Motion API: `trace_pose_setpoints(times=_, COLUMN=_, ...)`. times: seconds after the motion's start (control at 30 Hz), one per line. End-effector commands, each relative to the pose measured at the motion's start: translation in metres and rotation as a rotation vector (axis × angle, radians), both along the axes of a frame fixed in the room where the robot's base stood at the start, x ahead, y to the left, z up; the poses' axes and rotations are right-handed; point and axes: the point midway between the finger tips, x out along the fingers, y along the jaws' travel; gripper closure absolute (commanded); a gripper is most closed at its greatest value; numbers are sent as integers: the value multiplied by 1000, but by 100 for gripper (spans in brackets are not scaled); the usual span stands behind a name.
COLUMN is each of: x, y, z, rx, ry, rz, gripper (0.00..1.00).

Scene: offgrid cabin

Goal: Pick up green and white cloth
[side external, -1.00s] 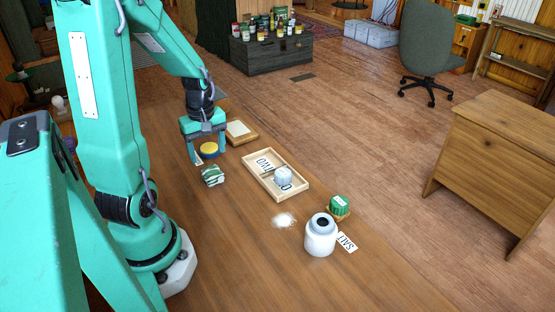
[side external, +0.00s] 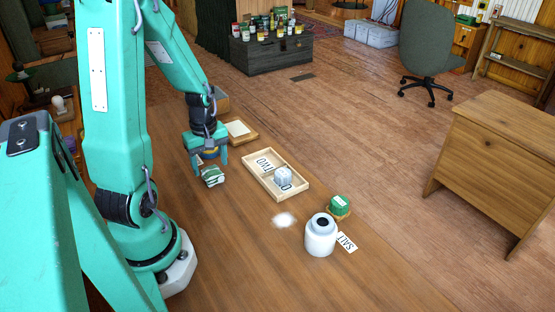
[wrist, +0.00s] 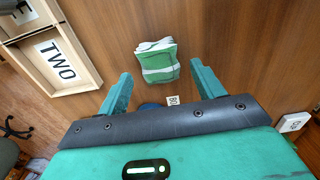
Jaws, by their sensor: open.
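The green and white cloth (side external: 212,176) lies folded on the wooden table. In the wrist view the cloth (wrist: 157,62) lies ahead of my fingertips, roughly between their lines. My gripper (side external: 209,166) is open, with its fingers pointing down beside the cloth on its far side. In the wrist view my gripper (wrist: 160,80) shows two spread teal fingers with no cloth between them. A blue and yellow round object under the gripper is mostly hidden by it.
The table between cloth and tray is clear.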

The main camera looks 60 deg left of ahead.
Motion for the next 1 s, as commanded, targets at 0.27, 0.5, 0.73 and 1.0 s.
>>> trace_pose_setpoints(times=0.27, x=0, y=-1, z=-26, rx=-2, ry=2, rz=0, gripper=33)
trace_pose_setpoints(times=0.5, x=0, y=-1, z=-34, rx=0, ry=0, rz=0, gripper=33)
trace_pose_setpoints(times=0.73, x=0, y=-1, z=-34, rx=0, ry=0, rz=0, gripper=33)
trace_pose_setpoints(times=1.0, x=0, y=-1, z=-33, rx=0, ry=0, rz=0, gripper=41)
